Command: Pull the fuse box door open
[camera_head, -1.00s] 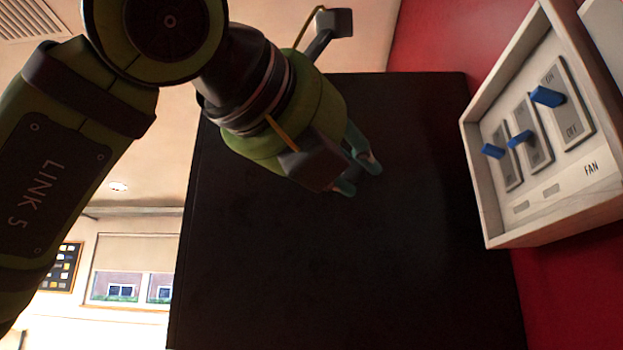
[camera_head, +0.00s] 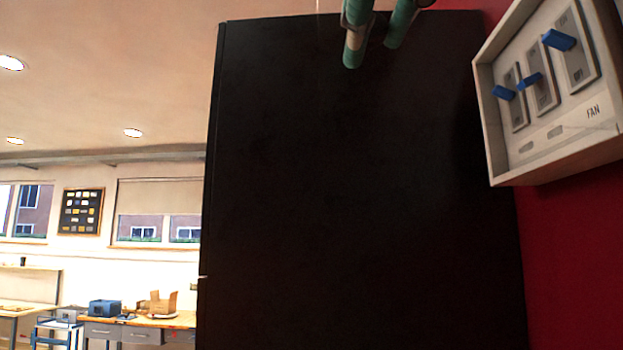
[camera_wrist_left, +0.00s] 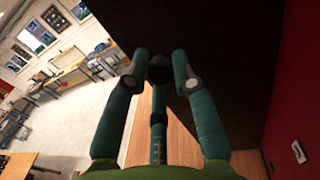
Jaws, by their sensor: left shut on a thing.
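A large black panel (camera_head: 350,180), which I take to be the fuse box door, fills the middle of the head view beside the red wall. It also shows as a dark surface (camera_wrist_left: 235,55) in the left wrist view. Two green fingers of my left gripper (camera_head: 375,40) show at the top of the head view, in front of the panel's upper edge. In the left wrist view, my left gripper (camera_wrist_left: 158,75) is shut around a small dark piece (camera_wrist_left: 157,66); whether it is a handle of the panel I cannot tell. My right gripper is not in view.
A white-framed switch box (camera_head: 505,165) with blue switches and a FAN label is on the red wall (camera_head: 570,240) at right. A workbench (camera_head: 150,322) with boxes stands far back left. The left wrist view shows wooden floor (camera_wrist_left: 185,145) below and open floor at left.

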